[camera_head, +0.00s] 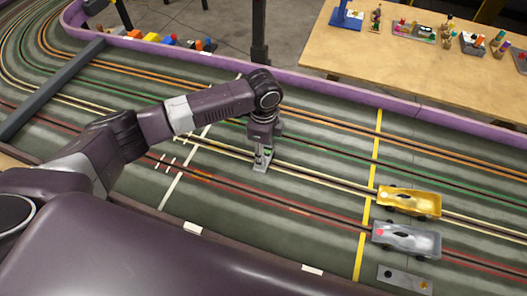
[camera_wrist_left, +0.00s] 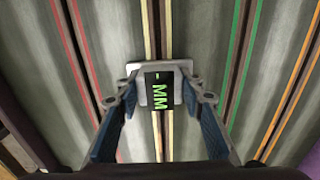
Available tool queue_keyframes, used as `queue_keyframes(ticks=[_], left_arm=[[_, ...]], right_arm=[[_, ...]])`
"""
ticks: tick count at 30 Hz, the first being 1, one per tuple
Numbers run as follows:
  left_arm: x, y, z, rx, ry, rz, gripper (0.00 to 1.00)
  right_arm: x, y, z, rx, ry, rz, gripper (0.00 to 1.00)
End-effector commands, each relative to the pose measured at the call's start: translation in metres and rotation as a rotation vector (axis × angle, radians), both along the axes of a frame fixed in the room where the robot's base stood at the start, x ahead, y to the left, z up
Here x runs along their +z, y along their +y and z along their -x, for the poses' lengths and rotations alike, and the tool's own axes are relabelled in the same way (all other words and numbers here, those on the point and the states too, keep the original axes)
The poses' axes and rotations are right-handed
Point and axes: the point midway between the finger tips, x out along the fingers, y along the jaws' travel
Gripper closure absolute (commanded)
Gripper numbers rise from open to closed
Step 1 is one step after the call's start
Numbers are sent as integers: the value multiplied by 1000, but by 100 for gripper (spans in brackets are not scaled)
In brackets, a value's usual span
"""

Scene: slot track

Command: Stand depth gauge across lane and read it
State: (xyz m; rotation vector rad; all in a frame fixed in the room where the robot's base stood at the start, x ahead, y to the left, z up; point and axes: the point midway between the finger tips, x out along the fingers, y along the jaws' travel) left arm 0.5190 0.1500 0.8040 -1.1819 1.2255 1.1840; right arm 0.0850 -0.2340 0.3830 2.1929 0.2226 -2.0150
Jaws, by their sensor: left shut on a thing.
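The depth gauge is a small grey block with a dark display in the left wrist view (camera_wrist_left: 160,88). The display shows a green dash and "MM", with no digits that I can make out. In the head view the gauge (camera_head: 262,167) is at the pale-edged lane (camera_head: 310,174), mid-track. In the left wrist view the lane's slot lines run beneath it, and it straddles them. My left gripper (camera_head: 263,154) points straight down and is shut on the gauge, one finger on each side. I cannot tell whether the gauge's foot touches the track. My right gripper is not in view.
A gold car (camera_head: 408,201) and a silver car (camera_head: 406,239) stand by a yellow line to the right. A small metal plate (camera_head: 404,278) lies in front of them. A dark beam (camera_head: 50,90) crosses the track at left. A purple wall (camera_head: 330,84) edges the track before a wooden table (camera_head: 375,60).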

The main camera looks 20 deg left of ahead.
Motion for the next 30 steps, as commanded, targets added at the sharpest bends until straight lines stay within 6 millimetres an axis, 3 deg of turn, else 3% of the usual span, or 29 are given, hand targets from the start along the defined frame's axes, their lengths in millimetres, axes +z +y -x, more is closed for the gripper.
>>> queue_keyframes(ticks=[8, 9, 13, 23, 30], left_arm=[[-1, 0, 0, 0, -1, 0, 93], [-1, 0, 0, 0, 0, 0, 61], [-1, 0, 0, 0, 0, 0, 47], [2, 0, 0, 0, -1, 0, 47], [38, -1, -2, -1, -5, 2, 47]], right_arm=[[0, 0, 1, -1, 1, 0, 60], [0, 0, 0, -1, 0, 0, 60], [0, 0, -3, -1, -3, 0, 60], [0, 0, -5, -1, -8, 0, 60], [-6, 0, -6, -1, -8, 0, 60]])
